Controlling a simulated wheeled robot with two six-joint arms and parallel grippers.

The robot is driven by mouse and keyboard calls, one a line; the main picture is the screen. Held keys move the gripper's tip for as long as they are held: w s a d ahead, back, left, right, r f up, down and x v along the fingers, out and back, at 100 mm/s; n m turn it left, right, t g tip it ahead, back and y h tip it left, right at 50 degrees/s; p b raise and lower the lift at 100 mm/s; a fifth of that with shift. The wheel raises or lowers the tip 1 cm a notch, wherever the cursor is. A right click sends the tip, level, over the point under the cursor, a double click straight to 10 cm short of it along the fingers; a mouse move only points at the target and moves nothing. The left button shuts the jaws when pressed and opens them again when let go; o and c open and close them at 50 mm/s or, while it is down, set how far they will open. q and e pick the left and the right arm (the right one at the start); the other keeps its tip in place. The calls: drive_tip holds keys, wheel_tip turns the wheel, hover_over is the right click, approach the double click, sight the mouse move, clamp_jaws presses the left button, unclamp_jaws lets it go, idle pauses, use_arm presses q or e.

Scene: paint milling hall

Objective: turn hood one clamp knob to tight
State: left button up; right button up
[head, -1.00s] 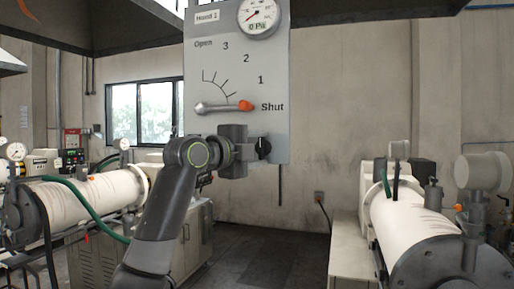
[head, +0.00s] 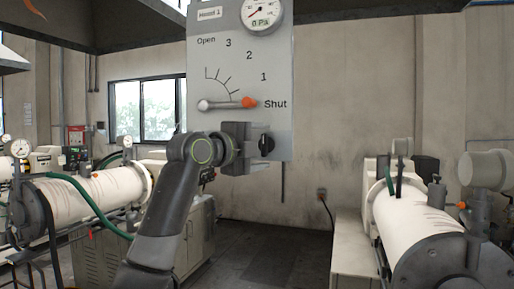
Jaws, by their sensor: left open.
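The grey Hood 1 panel (head: 205,60) hangs in the upper middle of the head view. My right gripper is not in view.
The panel's lever (head: 228,104) with an orange tip points to Shut, just above my gripper. A round gauge (head: 262,14) sits at the panel's top. White mills stand at left (head: 95,190) and right (head: 415,215). The dark floor between is clear.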

use_arm(q)
drive_tip(key=shift+s+a+b, duration=0.3)
drive_tip(key=shift+s, duration=0.05)
drive_tip(key=b+v, duration=0.6)
drive_tip(key=v, duration=1)
drive_tip(key=shift+a, duration=0.2)
drive_tip(key=shift+s, duration=0.1)
